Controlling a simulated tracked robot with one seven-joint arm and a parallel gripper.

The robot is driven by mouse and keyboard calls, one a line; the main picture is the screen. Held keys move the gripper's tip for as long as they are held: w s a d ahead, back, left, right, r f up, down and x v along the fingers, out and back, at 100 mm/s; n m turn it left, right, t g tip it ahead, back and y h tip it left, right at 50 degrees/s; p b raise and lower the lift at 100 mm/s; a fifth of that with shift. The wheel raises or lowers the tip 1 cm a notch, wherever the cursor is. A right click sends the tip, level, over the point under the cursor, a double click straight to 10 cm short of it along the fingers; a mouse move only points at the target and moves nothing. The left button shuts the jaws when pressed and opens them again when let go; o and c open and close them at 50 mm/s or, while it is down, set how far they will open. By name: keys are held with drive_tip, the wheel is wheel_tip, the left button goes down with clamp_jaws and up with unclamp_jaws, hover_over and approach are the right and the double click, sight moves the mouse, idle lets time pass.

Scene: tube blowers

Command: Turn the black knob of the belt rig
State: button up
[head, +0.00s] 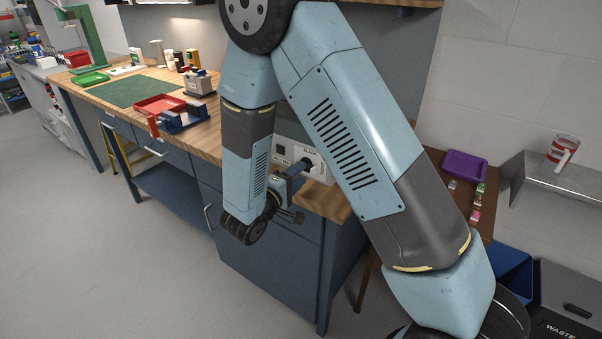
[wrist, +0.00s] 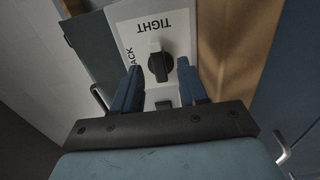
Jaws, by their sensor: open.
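The black knob (wrist: 160,66) sits on the white front panel (wrist: 182,20) of the belt rig in the wrist view. The word TIGHT is printed on the panel, and part of a second word shows beside the left finger. My gripper (wrist: 157,76) is open, with one blue finger on each side of the knob. I cannot tell whether either finger touches it. In the head view the white panel (head: 284,151) shows on the workbench, partly hidden by my arm. My gripper (head: 301,168) is in front of it there.
The wooden workbench (head: 208,140) runs to the back left, with a red tray (head: 159,103), a blue bin (head: 184,121) and a green mat (head: 134,91) on it. A purple tray (head: 464,166) lies on a table at right. The floor at left is clear.

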drive_tip(key=shift+x, duration=1.05)
drive_tip(key=shift+c, duration=0.2)
clamp_jaws()
